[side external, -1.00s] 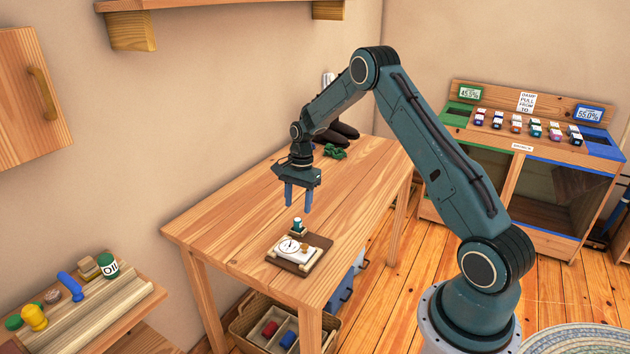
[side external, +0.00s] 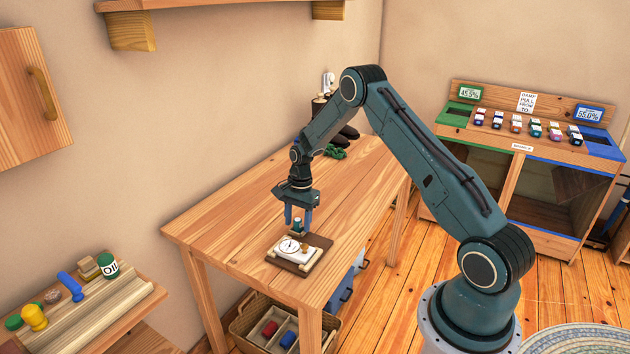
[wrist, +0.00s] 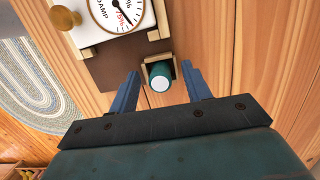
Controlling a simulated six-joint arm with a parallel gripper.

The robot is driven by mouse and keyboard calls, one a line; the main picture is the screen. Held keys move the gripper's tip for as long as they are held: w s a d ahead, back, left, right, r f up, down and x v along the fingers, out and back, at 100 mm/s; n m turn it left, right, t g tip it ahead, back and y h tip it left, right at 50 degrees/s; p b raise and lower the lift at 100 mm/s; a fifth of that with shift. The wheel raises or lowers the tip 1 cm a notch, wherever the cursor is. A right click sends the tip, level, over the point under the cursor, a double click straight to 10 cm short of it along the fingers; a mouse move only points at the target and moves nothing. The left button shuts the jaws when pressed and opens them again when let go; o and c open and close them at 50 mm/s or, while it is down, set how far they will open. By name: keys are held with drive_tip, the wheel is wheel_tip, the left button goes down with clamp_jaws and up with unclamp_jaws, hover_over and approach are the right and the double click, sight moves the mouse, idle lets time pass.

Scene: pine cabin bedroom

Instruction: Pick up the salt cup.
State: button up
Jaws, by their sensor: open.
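The salt cup (wrist: 160,76) is a small teal cylinder with a white end. It stands in a small wooden holder at the edge of the dial board (side external: 298,264). In the side view the cup (side external: 297,225) shows between my gripper's fingers. My gripper (side external: 298,226) points down, open, just above the holder. In the wrist view its two blue fingers (wrist: 160,88) lie on either side of the cup, with gaps to both sides. I cannot tell how far down the fingers reach along the cup.
The white dial gauge (side external: 289,246) with a wooden knob (wrist: 65,18) sits close beside the cup. Green items (side external: 334,153) and dark boots (side external: 349,132) are at the table's back. The wooden table (side external: 215,225) is bare left of the board.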

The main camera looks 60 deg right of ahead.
sight(297, 220)
drive_tip(key=shift+f, duration=0.1)
idle(0.4)
clamp_jaws()
wheel_tip(297, 220, up, 20)
idle(0.9)
idle(0.4)
